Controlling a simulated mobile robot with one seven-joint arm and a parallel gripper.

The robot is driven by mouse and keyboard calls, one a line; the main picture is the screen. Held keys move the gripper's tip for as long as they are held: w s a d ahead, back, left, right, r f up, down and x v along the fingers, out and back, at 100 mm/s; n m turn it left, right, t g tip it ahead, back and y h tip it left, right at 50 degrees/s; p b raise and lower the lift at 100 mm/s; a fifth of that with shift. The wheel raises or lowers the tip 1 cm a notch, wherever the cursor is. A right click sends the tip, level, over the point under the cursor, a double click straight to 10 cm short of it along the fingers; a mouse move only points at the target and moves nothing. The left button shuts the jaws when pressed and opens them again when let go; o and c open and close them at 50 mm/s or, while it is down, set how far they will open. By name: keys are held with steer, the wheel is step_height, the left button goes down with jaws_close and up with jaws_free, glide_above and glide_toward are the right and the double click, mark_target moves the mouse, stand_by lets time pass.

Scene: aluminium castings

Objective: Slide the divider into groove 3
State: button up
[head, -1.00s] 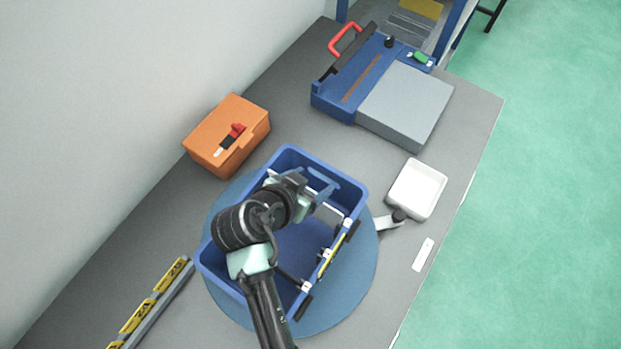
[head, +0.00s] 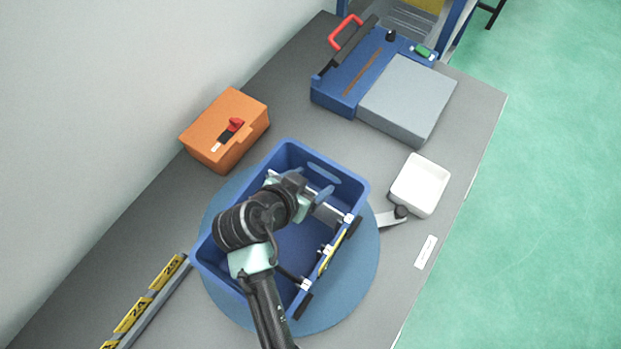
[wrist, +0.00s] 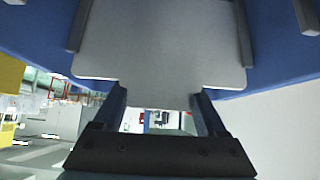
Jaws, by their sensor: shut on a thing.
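The divider (head: 328,215) is a pale grey plate inside the blue crate (head: 214,272), near its far end. In the wrist view the divider (wrist: 160,45) fills the upper middle, with a narrower tab between the fingers. My gripper (wrist: 160,95) is shut on that tab. Dark upright ribs (wrist: 244,32) and (wrist: 80,25) stand at both sides of the plate, against the blue walls. My wrist hides much of the divider in the head view. I cannot tell which groove its edges are at, or how deep they sit.
The crate stands on a round blue disc (head: 350,300) on the grey bench. An orange box (head: 205,135) is at the left, a white tray (head: 420,185) at the right, and a blue and grey machine (head: 405,100) behind. Yellow numbered labels (head: 130,315) line a rail at front left.

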steer(key=shift+f+b, duration=0.35)
steer(key=shift+f, duration=0.15)
steer(key=o, duration=1.3)
steer(key=shift+s, duration=0.1)
steer(key=b+v, duration=0.1)
steer(key=v, duration=1.2)
steer(key=shift+b, duration=0.35)
